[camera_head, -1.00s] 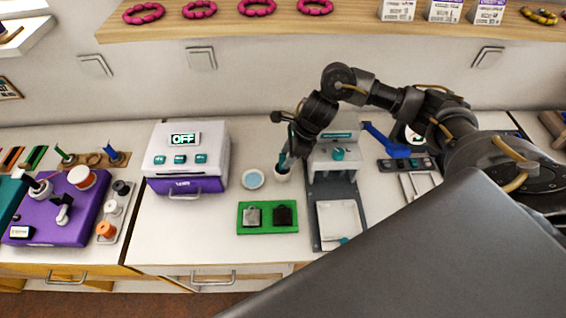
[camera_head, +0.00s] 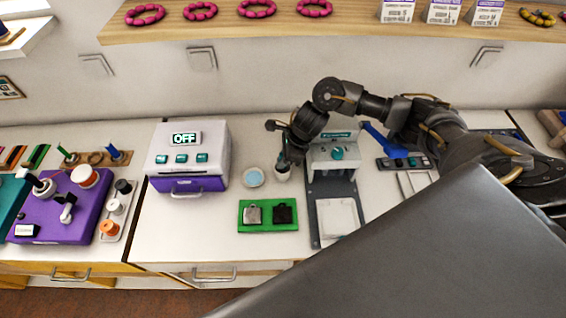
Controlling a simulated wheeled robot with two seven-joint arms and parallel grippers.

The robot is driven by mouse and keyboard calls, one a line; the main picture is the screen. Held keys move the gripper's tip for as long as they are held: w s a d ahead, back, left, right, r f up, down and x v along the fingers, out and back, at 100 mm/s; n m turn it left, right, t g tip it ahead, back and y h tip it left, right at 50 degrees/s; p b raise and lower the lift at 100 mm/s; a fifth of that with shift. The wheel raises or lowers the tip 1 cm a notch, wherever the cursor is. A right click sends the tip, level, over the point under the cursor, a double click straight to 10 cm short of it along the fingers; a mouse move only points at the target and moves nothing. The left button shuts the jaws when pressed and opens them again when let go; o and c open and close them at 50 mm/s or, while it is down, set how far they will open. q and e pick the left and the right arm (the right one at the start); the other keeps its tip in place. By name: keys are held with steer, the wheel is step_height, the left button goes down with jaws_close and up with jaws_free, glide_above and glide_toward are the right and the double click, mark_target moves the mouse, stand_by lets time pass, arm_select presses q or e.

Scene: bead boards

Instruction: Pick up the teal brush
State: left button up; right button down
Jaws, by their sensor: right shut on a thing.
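My right gripper (camera_head: 285,158) points down over a small white cup (camera_head: 283,173) on the white counter. It is shut on the teal brush, which stands in or just above this cup. The dark fingers cover most of the brush, so only a trace of it shows, and I cannot tell whether its lower end still touches the cup. My left gripper is not in view.
A pale blue dish (camera_head: 253,177) sits left of the cup. A white press (camera_head: 334,160) stands close on the right. A green tray (camera_head: 268,229) lies in front, and a white oven marked OFF (camera_head: 188,150) stands left. Bare counter lies between oven and tray.

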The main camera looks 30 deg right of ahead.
steer(key=shift+r, duration=0.1)
steer(key=shift+r+p, duration=0.35)
steer(key=shift+r, duration=0.25)
step_height(320, 180, up, 3)
steer(key=shift+s+f+p, duration=0.1)
steer(key=shift+f+p, duration=0.05)
steer(key=shift+p, duration=0.6)
steer(key=s+d+r+p, duration=0.1)
steer(key=s+r+p, duration=0.6)
steer(key=s, duration=0.6)
step_height(320, 180, up, 2)
steer(key=shift+s+p, duration=0.3)
steer(key=shift+s, duration=0.1)
stand_by(0.3)
